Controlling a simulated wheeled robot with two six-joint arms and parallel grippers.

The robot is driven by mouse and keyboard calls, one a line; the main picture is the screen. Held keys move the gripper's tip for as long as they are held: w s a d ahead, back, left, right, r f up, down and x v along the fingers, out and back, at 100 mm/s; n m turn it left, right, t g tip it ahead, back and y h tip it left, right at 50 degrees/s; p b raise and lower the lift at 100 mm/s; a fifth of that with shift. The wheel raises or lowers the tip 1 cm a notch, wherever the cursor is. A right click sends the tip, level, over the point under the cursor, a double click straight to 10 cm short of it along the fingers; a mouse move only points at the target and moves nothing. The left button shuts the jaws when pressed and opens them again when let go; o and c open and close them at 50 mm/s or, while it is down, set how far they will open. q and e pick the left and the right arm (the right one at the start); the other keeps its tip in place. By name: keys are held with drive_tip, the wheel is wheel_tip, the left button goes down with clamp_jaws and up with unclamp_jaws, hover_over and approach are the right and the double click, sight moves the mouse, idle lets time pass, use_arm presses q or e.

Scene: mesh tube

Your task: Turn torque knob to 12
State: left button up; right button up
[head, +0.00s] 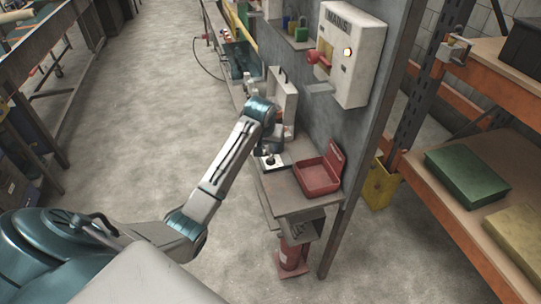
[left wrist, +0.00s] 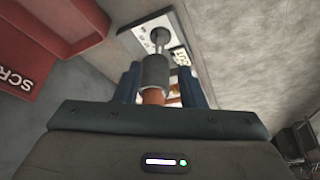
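A grey cylinder with an orange-brown lower part (left wrist: 154,72) shows between my left gripper's blue fingers in the left wrist view. A thin grey stem runs from its far end to a round fitting on a pale panel (left wrist: 143,40). A small label with unreadable marks (left wrist: 181,57) is beside the fitting. My left gripper (left wrist: 161,82) appears open, its fingers on either side of the cylinder, with a gap visible at right. In the head view my left gripper (head: 271,146) is low over a small white plate (head: 268,162) on the bench. No scale number is readable. My right gripper is not in view.
A red open bin (head: 317,177) stands right of the plate on the grey bench (head: 300,204). A white box marked MAINS (head: 352,55), with a red handle, is on the wall panel above. A white case (head: 283,100) stands behind my gripper.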

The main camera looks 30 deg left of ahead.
sight(271, 157)
use_arm(q)
drive_tip(key=x, duration=0.3)
drive_tip(key=p+x, duration=0.1)
drive_tip(key=x, duration=0.2)
drive_tip(key=p+x, duration=0.1)
drive_tip(key=x, duration=0.1)
drive_tip(key=shift+w+a+f, duration=0.2)
drive_tip(key=shift+w+f, duration=0.05)
drive_tip(key=shift+w, duration=0.15)
drive_tip(key=shift+w+f, duration=0.2)
drive_tip(key=shift+f, duration=0.45)
drive_tip(key=shift+c, duration=0.3)
clamp_jaws()
